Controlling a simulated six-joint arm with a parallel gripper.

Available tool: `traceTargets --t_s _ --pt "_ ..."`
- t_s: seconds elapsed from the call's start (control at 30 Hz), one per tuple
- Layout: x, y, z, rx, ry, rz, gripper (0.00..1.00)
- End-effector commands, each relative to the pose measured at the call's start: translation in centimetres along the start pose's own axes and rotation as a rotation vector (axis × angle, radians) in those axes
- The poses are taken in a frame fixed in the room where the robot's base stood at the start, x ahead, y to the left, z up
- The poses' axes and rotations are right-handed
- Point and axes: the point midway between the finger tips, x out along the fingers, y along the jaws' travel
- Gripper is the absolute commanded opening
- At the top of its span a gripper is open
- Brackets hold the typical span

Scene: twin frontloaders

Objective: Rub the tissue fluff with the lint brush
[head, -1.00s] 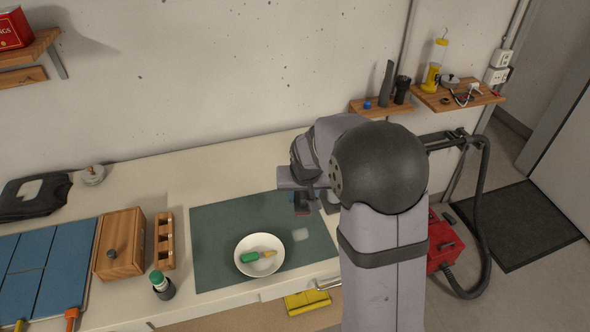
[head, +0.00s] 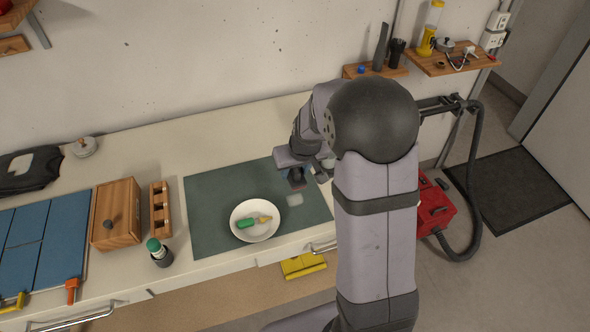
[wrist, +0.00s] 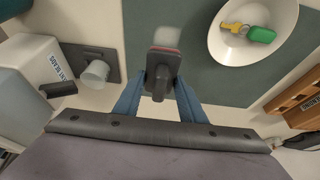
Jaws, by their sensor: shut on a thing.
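My gripper (wrist: 159,88) is shut on the dark handle of the lint brush (wrist: 162,66), which has a reddish edge at its head. In the head view, my gripper (head: 297,180) is over the right part of the green mat (head: 215,188), and the brush is mostly hidden by my arm. The tissue fluff (head: 294,199) is a pale, squarish patch on the mat, just in front of the gripper. In the wrist view, the fluff (wrist: 167,36) lies just beyond the brush head, partly covered by it. I cannot tell whether they touch.
A white bowl (head: 241,212) with a green and yellow item stands on the mat left of the fluff. A green-capped bottle (head: 159,252), a wooden rack (head: 160,210) and a wooden box (head: 117,214) stand farther left. The mat's back left is clear.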

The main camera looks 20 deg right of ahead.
Motion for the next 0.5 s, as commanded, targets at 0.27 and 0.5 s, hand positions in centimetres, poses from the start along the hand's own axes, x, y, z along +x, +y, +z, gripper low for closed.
traceTargets --t_s 0.27,0.5 --pt "2.1 0.0 0.9 0.001 -0.002 0.000 0.19" --pt "4.1 0.0 1.8 0.001 -0.002 0.000 0.19"
